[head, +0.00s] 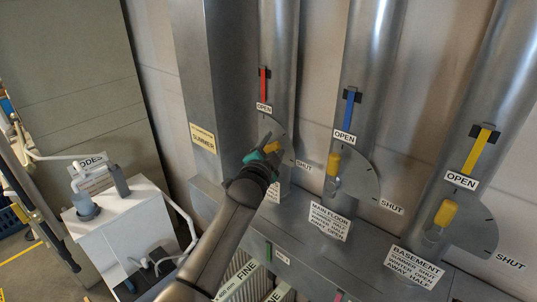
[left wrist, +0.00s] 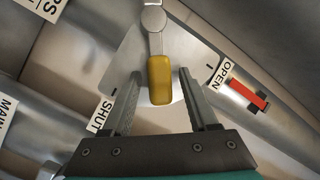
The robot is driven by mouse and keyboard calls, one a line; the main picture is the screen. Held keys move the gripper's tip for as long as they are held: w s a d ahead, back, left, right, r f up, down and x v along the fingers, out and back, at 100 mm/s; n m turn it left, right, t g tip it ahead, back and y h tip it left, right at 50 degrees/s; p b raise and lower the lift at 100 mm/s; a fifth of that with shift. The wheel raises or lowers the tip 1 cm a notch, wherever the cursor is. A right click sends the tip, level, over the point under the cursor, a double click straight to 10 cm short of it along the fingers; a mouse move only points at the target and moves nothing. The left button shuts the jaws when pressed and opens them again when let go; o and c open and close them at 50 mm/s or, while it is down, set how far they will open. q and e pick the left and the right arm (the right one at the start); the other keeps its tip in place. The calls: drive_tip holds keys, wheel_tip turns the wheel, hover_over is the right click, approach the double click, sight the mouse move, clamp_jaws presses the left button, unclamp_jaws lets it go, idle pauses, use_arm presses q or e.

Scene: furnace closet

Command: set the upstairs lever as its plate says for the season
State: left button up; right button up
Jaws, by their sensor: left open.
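The upstairs lever's yellow handle (left wrist: 160,80) stands between the OPEN label (left wrist: 226,70) and the SHUT label (left wrist: 100,114) in the left wrist view. My left gripper (left wrist: 160,88) is open, with one finger on each side of the handle and a gap visible on both sides. In the head view my left gripper (head: 265,148) covers most of this lever, on the leftmost duct, which has a red strip (head: 263,84). The upstairs plate (head: 274,191) is mostly hidden by the gripper; only a corner of lettering (left wrist: 42,8) shows in the wrist view. A yellow season sign (head: 203,138) reads SUMMER.
The main floor lever (head: 333,165) and the basement lever (head: 446,213) both point up toward OPEN on ducts to the right. Their plates (head: 328,221) hang below on a grey metal box. A white unit (head: 120,232) with pipes stands at the lower left.

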use_arm(q)
drive_tip(key=v, duration=1.5)
drive_tip(key=shift+f, duration=0.15)
drive_tip(key=shift+s+a, duration=0.1)
